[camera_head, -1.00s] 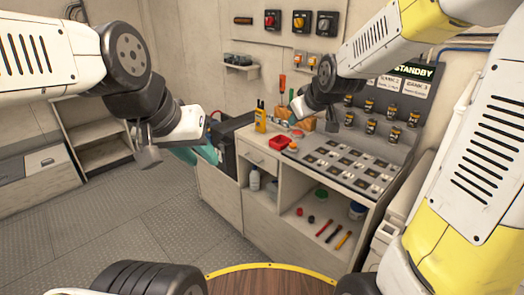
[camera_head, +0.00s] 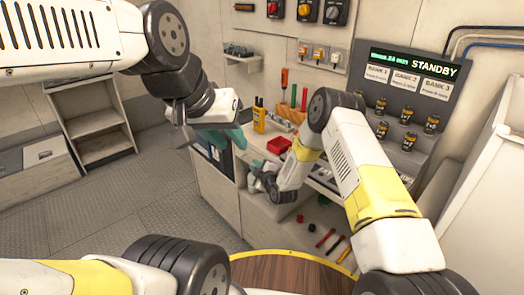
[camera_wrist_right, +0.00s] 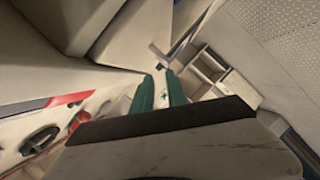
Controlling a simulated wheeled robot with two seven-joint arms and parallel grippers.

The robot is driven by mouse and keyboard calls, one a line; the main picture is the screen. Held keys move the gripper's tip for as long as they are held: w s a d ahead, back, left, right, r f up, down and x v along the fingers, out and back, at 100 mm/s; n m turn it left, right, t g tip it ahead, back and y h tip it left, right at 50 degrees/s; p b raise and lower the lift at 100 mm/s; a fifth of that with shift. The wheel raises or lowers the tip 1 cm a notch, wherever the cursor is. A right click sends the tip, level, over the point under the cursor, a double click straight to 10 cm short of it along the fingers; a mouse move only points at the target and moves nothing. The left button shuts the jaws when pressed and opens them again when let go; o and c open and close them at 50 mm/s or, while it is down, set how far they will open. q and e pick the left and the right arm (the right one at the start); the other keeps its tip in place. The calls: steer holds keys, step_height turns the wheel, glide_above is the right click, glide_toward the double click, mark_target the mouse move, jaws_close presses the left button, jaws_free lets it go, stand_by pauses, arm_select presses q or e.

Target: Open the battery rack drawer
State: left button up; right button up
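The pale drawer front (camera_head: 250,155) sits under the left end of the worktop, left of the red tray, and is mostly hidden by my right gripper. My right gripper (camera_head: 258,178) is low in front of the cabinet, close to the drawer. The right wrist view shows its two green fingers (camera_wrist_right: 161,92) apart, with a narrow gap and nothing clearly held. Contact with the drawer or its handle cannot be told.
The red tray (camera_head: 278,146), yellow device (camera_head: 260,118) and an orange tool block (camera_head: 290,115) stand on the worktop. A panel with a STANDBY display (camera_head: 415,65) rises behind. An empty shelf unit (camera_head: 100,120) stands at left. The floor (camera_head: 130,200) between is clear.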

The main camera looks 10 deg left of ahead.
mark_target(248, 162)
steer(key=x, duration=0.4)
steer(key=f+x, duration=0.1)
steer(key=x, duration=0.3)
steer(key=shift+s+a+f, duration=0.1)
steer(key=shift+s+f, duration=0.05)
jaws_close()
stand_by(1.4)
